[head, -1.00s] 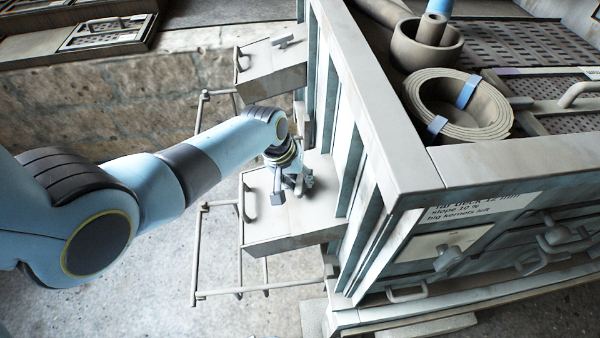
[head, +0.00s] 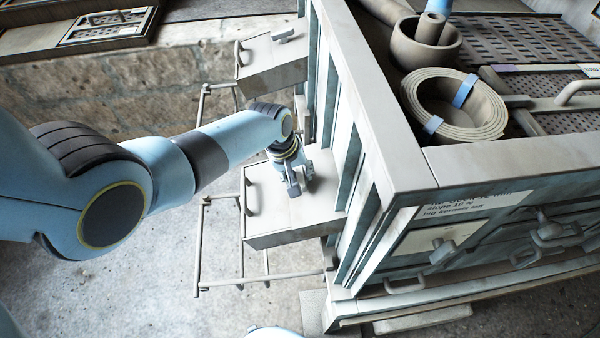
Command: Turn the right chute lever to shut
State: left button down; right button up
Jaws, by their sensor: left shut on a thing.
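Two grey box-shaped chutes stick out from the left side of the machine. The nearer chute (head: 272,232) lies under my left gripper, and the farther chute (head: 262,72) is above it in the picture. My left gripper (head: 297,187) points down at the top of the nearer chute and is shut on its lever, which the fingers mostly hide. The farther chute's small lever (head: 285,37) shows free on its top. I cannot tell the exact angle of the held lever. My right gripper is not in view.
The machine's frame post and wall (head: 352,130) stand close to the right of my left gripper. A tube rail (head: 215,293) hangs below the nearer chute. Open floor lies to the left.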

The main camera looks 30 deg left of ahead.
pick_arm(q)
jog(key=c, duration=1.2)
grip_release()
jog(key=v, duration=1.2)
jog(key=shift+a, duration=0.1)
